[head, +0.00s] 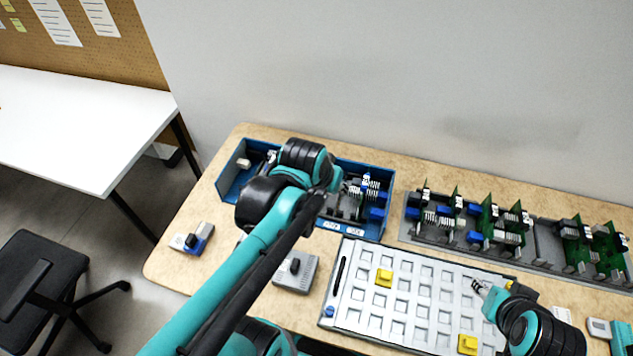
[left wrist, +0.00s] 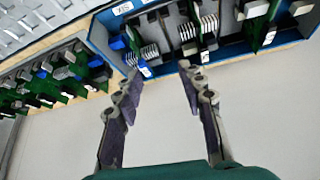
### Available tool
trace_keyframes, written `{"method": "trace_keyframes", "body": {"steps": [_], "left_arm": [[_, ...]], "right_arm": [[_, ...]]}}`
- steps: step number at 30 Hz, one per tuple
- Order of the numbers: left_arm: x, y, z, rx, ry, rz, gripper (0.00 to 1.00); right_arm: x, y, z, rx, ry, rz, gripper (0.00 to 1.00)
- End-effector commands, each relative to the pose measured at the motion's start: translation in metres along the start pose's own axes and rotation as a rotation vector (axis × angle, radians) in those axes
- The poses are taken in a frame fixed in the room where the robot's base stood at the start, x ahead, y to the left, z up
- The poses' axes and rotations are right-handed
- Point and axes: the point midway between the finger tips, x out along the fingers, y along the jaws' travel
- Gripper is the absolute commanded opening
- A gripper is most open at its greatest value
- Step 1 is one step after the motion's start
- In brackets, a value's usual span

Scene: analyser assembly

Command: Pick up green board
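Several green boards (head: 487,219) stand upright in the grey rack at the right of the head view. They show at the left of the left wrist view (left wrist: 60,85). More green boards (left wrist: 264,22) stand in the blue bin (head: 375,228), which also shows in the left wrist view (left wrist: 101,38). My left gripper (left wrist: 156,78) is open and empty, its fingertips pointing towards the bin; my arm hides it in the head view. My right gripper (head: 479,287) is over the right part of the white grid tray (head: 342,312); its finger opening is too small to read.
Yellow blocks (head: 384,277) sit on the white tray. A grey block (head: 296,272) and a grey and blue part (head: 193,239) lie on the table's left side. The grey rack (head: 545,243) runs along the back right.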

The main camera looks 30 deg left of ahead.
Motion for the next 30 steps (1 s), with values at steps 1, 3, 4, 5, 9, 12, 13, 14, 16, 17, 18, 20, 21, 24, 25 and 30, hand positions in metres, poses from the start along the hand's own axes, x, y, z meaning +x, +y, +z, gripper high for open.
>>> {"method": "trace_keyframes", "body": {"steps": [1, 3, 4, 5, 9, 12, 13, 14, 16, 17, 18, 20, 21, 24, 25, 30], "left_arm": [[0.013, -0.012, -0.013, -0.024, -0.019, -0.009, 0.4], [0.03, -0.028, -0.027, -0.05, -0.044, -0.016, 0.4], [0.038, -0.035, -0.032, -0.06, -0.054, -0.019, 0.4], [0.046, -0.042, -0.036, -0.07, -0.064, -0.022, 0.4], [0.078, -0.07, -0.051, -0.11, -0.103, -0.029, 0.4], [0.094, -0.084, -0.055, -0.127, -0.12, -0.031, 0.4], [0.097, -0.087, -0.056, -0.131, -0.123, -0.031, 0.4], [0.1, -0.089, -0.056, -0.134, -0.126, -0.031, 0.4], [0.106, -0.092, -0.056, -0.137, -0.13, -0.031, 0.4], [0.108, -0.092, -0.056, -0.137, -0.131, -0.031, 0.4], [0.113, -0.093, -0.055, -0.138, -0.131, -0.031, 0.4], [0.12, -0.093, -0.054, -0.137, -0.131, -0.031, 0.4], [0.125, -0.093, -0.053, -0.137, -0.131, -0.031, 0.4], [0.134, -0.093, -0.052, -0.137, -0.131, -0.031, 0.4], [0.136, -0.093, -0.052, -0.137, -0.131, -0.031, 0.4], [0.159, -0.095, -0.048, -0.137, -0.131, -0.031, 0.4]], "right_arm": [[0.002, 0.0, 0.001, 0.0, 0.0, 0.0, 0.4], [0.003, 0.0, 0.002, 0.0, 0.0, 0.0, 0.4], [0.003, 0.0, 0.002, 0.0, 0.0, 0.0, 0.4], [0.004, 0.0, 0.003, 0.0, 0.0, 0.0, 0.4], [0.005, 0.0, 0.004, 0.0, 0.0, 0.0, 0.4], [0.006, 0.0, 0.004, 0.0, 0.0, 0.0, 0.4], [0.006, 0.0, 0.004, 0.0, 0.0, 0.0, 0.4], [0.006, 0.0, 0.004, 0.0, 0.0, 0.0, 0.4], [0.007, 0.0, 0.005, 0.0, 0.0, 0.0, 0.4], [0.008, 0.0, 0.005, 0.0, 0.0, 0.0, 0.4], [0.009, 0.0, 0.006, 0.0, 0.0, 0.0, 0.4], [0.012, 0.0, 0.009, 0.0, 0.0, 0.0, 0.4], [0.014, 0.0, 0.01, 0.0, 0.0, 0.0, 0.4], [0.017, 0.0, 0.012, 0.0, 0.0, 0.0, 0.4], [0.018, 0.0, 0.013, 0.0, 0.0, 0.0, 0.4], [0.03, 0.0, 0.021, 0.0, 0.0, 0.0, 0.4]]}}
